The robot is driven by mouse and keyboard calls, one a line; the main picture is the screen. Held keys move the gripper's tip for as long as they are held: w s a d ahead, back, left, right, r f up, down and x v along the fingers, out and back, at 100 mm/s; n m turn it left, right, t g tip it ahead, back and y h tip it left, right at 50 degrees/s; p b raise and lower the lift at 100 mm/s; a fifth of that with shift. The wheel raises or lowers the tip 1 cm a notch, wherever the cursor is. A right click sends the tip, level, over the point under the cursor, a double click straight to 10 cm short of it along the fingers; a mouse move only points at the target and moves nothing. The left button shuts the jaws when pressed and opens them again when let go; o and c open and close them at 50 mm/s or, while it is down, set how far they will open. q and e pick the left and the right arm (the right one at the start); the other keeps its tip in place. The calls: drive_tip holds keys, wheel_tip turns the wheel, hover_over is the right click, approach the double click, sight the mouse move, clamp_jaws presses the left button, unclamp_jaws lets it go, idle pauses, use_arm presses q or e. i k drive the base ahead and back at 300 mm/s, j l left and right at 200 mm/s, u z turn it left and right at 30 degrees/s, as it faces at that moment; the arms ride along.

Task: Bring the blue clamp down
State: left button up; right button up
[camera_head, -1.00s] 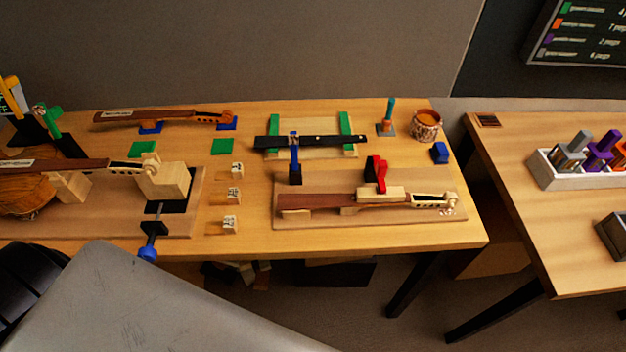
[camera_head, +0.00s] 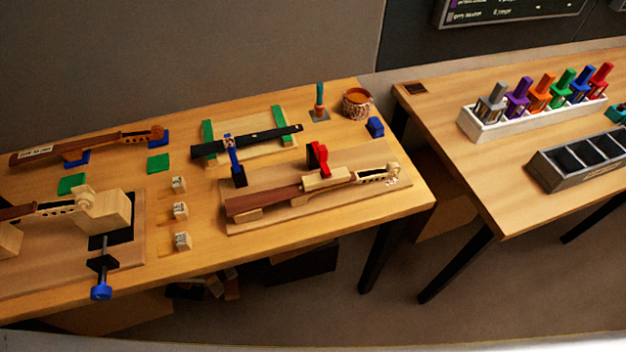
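Several blue things could be the clamp. A blue clamp-like piece (camera_head: 235,158) stands upright against the black fingerboard (camera_head: 265,137) on the violin bench. A dark clamp with a blue knob (camera_head: 101,289) hangs at the bench's front edge, below the pale neck block (camera_head: 106,211). A blue-topped tool (camera_head: 581,86) stands in the white rack (camera_head: 485,131) on the right table, between a green and a red one. Neither of my grippers is in view.
A red clamp (camera_head: 318,157) stands by the violin neck on its board (camera_head: 385,200). A grey tray with dark compartments (camera_head: 541,171) lies in front of the rack. A gap with floor separates the two tables.

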sight(229, 143)
drive_tip(key=l+u, duration=0.1)
drive_tip(key=u, duration=0.3)
drive_tip(key=k+u, duration=0.1)
drive_tip(key=u, duration=0.3)
drive_tip(key=l+u, duration=0.1)
drive_tip(key=u, duration=0.25)
drive_tip(key=k+u, duration=0.1)
drive_tip(key=u, duration=0.3)
drive_tip(key=k+u, duration=0.1)
drive_tip(key=k+l, duration=0.05)
drive_tip(key=k, duration=0.05)
